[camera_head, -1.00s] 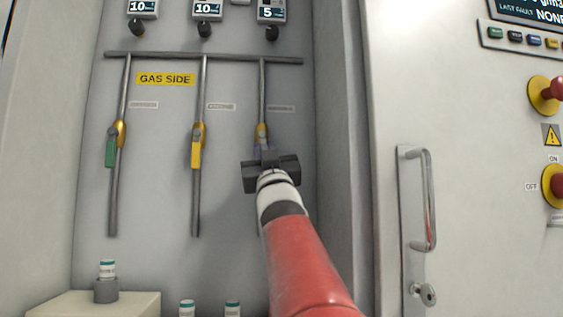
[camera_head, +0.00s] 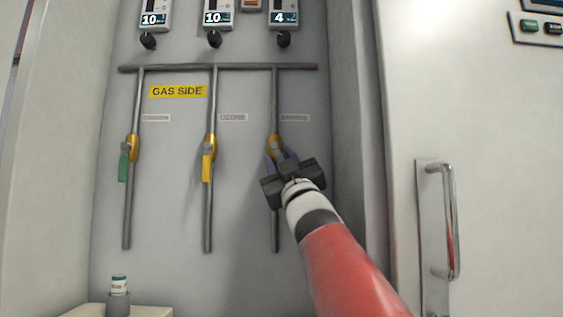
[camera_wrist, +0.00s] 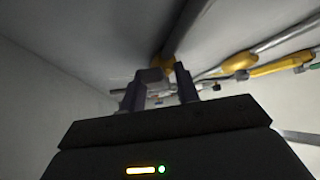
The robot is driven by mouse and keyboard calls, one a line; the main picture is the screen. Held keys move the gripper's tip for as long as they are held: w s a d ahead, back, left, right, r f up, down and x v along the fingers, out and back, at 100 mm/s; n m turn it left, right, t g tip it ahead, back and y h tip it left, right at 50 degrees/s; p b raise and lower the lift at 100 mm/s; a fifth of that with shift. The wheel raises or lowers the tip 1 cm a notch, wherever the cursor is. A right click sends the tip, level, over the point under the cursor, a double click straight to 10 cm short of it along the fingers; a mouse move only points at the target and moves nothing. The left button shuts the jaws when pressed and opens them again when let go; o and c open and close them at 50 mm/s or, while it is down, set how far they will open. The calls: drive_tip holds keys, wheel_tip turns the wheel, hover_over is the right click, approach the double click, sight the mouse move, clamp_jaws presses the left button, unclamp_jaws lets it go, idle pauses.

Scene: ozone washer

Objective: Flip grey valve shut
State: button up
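The grey valve has a yellow-orange body (camera_head: 275,142) on the rightmost vertical pipe, and this body also shows in the wrist view (camera_wrist: 163,62). Its grey handle (camera_wrist: 150,75) appears at the left fingertip; I cannot tell whether they touch. In the head view my gripper hides most of the handle, so its angle is unclear. My gripper (camera_head: 282,161) is just below and in front of the valve body. In the wrist view its two dark fingers (camera_wrist: 160,85) stand apart, with a visible gap between them and the valve just beyond.
A green-handled valve (camera_head: 123,166) and a yellow-handled valve (camera_head: 207,167) are on the pipes to the left. Gauges (camera_head: 284,17) sit above; the right one reads 4. A cabinet door with a metal handle (camera_head: 449,222) stands at right. A small bottle (camera_head: 119,284) is low at left.

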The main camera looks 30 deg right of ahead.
drive_tip(key=shift+o, duration=0.4)
drive_tip(key=shift+f, duration=0.15)
drive_tip(key=b+v, duration=0.3)
drive_tip(key=v, duration=0.4)
drive_tip(key=shift+s+f, duration=0.15)
drive_tip(key=shift+s, duration=0.15)
drive_tip(key=shift+a, duration=0.1)
